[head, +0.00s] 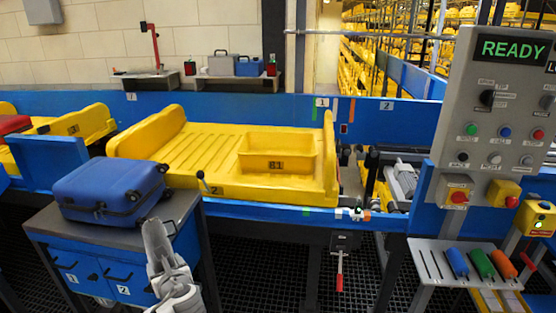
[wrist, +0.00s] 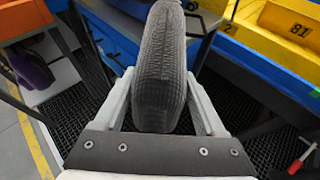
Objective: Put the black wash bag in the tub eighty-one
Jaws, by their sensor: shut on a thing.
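The black wash bag (wrist: 158,70) is a dark, ribbed, rounded bag held upright between the two pale fingers of my gripper (wrist: 160,88) in the wrist view. My gripper is shut on it. I cannot make out the bag in the head view, where a pale part of my arm shows at the bottom by the cart. Tub eighty-one (head: 300,166) is a small yellow tub marked 81, standing in the right part of a large yellow tray (head: 185,150). Its marked side also shows at the top right of the wrist view (wrist: 278,18), right of the bag and apart from it.
A blue suitcase (head: 112,190) lies on a cart (head: 62,238) with blue drawers, left of my arm. A grey control panel (head: 505,95) reading READY stands at the right. A red-handled lever (head: 339,270) hangs below the blue conveyor edge (head: 260,211). Dark grating covers the floor.

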